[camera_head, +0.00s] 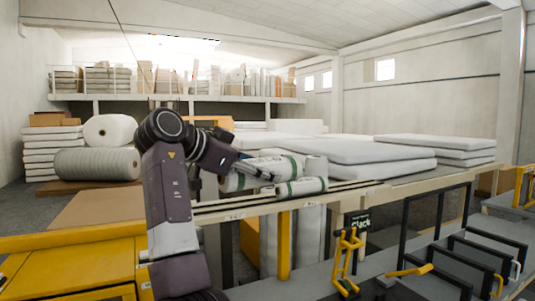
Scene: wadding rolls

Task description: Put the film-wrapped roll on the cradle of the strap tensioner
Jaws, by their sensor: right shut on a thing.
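My right gripper (258,171) is at the end of the dark arm in the middle of the view. It is shut on a white film-wrapped roll with green bands (285,166), though its fingertips are small and hard to make out. Another white roll with green markings (302,187) lies just in front, at the edge of the long bench. My left gripper is not in view.
Black frames with yellow handles (470,255) fill the lower right. White pads (362,149) lie stacked behind the bench rail (330,194). Large rolls (98,163) and stacked sheets stand at the left. A yellow-topped table (70,262) is at lower left.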

